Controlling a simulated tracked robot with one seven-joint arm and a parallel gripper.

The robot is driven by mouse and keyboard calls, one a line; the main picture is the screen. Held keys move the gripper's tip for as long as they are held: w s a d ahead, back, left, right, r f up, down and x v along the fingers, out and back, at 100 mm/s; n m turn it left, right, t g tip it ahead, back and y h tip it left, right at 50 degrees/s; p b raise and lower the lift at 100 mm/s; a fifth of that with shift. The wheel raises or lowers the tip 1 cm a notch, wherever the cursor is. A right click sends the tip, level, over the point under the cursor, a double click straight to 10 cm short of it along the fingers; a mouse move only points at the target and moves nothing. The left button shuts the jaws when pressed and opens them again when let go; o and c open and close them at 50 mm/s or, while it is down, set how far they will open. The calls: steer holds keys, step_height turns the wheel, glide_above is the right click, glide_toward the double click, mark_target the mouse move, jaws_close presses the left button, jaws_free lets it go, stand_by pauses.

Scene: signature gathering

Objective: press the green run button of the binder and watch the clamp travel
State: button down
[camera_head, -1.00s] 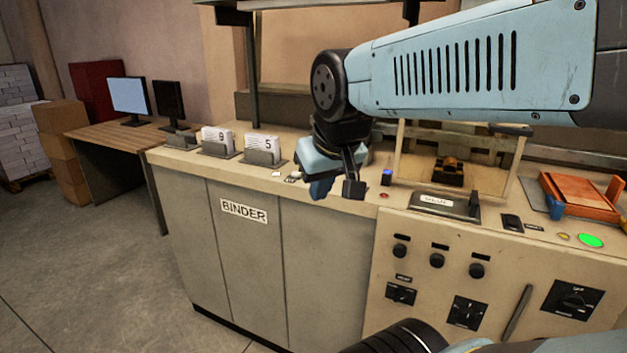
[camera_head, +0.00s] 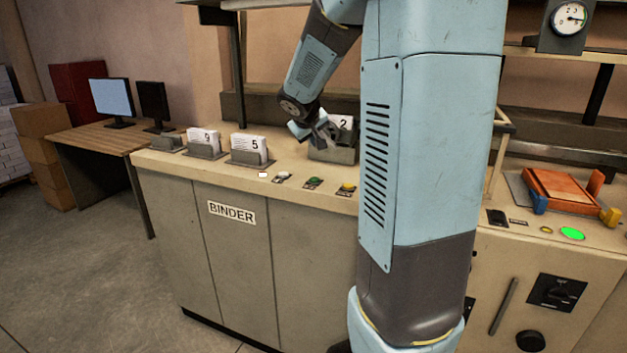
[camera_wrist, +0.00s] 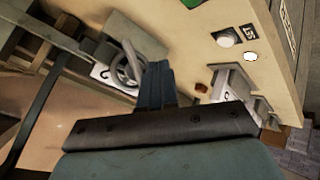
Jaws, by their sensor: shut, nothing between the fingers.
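The binder (camera_head: 232,250) is a long beige counter with a BINDER sign. A green button (camera_head: 313,182) sits on its top near the front edge, between a grey-white button (camera_head: 283,176) and a yellow button (camera_head: 347,187). A larger bright green disc (camera_head: 572,233) lies at the right. I cannot read which is the run button. My gripper (camera_head: 325,131) is shut and empty, above the counter behind the small green button, by the holder marked 2. In the wrist view its blue fingers (camera_wrist: 154,84) show apart from the white button (camera_wrist: 228,38). I cannot make out the clamp.
Card holders marked 9 (camera_head: 206,150), 5 (camera_head: 248,156) and 2 (camera_head: 334,150) stand along the counter. My arm hides the middle of the counter. A desk with monitors (camera_head: 112,97) stands at the left; the floor before it is clear.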

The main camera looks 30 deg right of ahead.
mark_target(313, 180)
steer(key=shift+w+d+f, duration=0.3)
steer(key=shift+w, duration=0.3)
steer(key=shift+w+d+f, duration=0.3)
steer(key=shift+w, duration=0.25)
steer(key=shift+f, duration=0.1)
steer(key=shift+f, duration=4.3)
